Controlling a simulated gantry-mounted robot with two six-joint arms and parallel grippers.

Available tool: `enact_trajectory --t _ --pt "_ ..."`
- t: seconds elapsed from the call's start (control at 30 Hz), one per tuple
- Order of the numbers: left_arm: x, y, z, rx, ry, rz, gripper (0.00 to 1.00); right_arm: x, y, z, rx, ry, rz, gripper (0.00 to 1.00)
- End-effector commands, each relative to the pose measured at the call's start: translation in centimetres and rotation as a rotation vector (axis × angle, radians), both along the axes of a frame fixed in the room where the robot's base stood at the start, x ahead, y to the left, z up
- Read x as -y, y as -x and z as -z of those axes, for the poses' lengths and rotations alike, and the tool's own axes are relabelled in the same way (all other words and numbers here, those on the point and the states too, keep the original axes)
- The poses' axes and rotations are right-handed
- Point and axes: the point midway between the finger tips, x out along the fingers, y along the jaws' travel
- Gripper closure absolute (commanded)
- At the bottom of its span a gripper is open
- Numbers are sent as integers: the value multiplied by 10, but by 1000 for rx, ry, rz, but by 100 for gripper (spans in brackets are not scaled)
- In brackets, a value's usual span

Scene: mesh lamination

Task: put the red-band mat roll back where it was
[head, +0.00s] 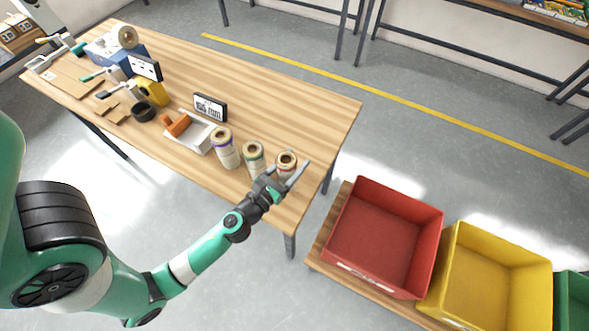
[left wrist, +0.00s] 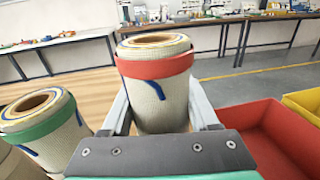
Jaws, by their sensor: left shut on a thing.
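The red-band mat roll (head: 286,160) is upright near the right end of the wooden table, between the fingers of my left gripper (head: 288,178). In the left wrist view the roll (left wrist: 157,98) is cream mesh with a red band near its top, and the gripper (left wrist: 160,108) is shut on it from both sides. Its lower end is hidden, so I cannot tell whether it touches the table. The green-band roll (head: 253,157) stands just left of it, and also shows in the left wrist view (left wrist: 45,128). My right gripper is not in view.
A purple-band roll (head: 227,152) stands left of the green one. Beyond are a white tray (head: 192,133), a digital display (head: 210,107) and tools on the table (head: 310,110). Red (head: 385,235) and yellow (head: 490,275) bins stand off the table's right end. The table's back right is clear.

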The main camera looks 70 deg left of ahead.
Motion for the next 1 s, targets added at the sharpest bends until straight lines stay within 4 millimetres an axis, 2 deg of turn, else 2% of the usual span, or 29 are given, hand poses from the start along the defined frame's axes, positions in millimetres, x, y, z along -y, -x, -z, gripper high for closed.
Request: enact_trajectory --t 0.03,0.1,0.17,0.43,0.57,0.6,0.73,0.77,1.0 --pt "0 -5 12 2 -1 1 100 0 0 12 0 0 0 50" --pt "0 -4 29 0 0 1 100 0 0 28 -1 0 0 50" --pt "0 -3 37 1 0 1 100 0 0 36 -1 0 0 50" --pt "0 -3 34 1 -1 1 100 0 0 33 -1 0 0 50" --pt "0 -3 39 1 -1 1 100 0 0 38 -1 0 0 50" --pt "0 -3 38 0 0 1 35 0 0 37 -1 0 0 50" --pt "0 -3 38 0 0 1 12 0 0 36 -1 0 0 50" --pt "0 -3 38 0 0 1 9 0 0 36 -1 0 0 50" --pt "0 -3 38 0 0 1 9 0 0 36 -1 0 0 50"
